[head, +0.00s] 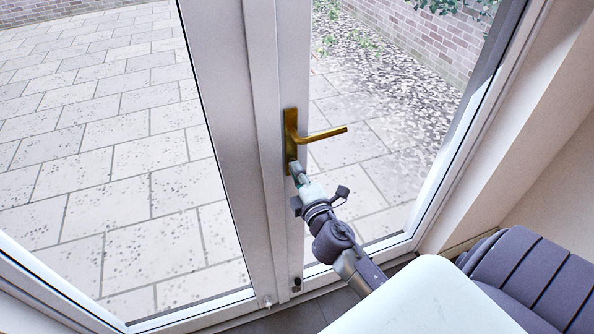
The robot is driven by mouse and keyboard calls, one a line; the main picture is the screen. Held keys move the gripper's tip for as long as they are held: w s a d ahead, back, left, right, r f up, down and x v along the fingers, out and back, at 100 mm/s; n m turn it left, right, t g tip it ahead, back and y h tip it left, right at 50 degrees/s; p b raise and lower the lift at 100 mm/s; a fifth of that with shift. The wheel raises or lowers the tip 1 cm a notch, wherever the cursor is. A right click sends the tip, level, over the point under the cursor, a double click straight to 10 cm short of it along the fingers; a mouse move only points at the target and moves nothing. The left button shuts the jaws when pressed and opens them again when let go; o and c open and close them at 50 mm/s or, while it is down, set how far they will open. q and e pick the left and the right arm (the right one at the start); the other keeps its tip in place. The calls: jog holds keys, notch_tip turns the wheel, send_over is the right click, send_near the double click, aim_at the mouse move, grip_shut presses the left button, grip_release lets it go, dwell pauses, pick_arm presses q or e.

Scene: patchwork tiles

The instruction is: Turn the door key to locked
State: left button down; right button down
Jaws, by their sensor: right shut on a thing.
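A brass door handle (321,134) on a tall brass plate (291,120) is fixed to the white frame of a glass door. The lever points to the right. My right gripper (297,172) is at the lower part of the plate, below the lever. It is shut on the door key, which the fingers hide, so I cannot tell the key's angle. My left gripper is not in view.
Large glass panes stand on both sides of the white door frame (232,120), with paving and a brick wall outside. A dark ribbed object (535,265) is at the lower right, by a pale wall (530,120).

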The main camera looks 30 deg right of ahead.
dwell(0.4)
jog(key=c, duration=1.3)
grip_release()
jog(key=v, duration=0.7)
jog(key=shift+s+a, duration=0.1)
jog(key=shift+s, duration=0.15)
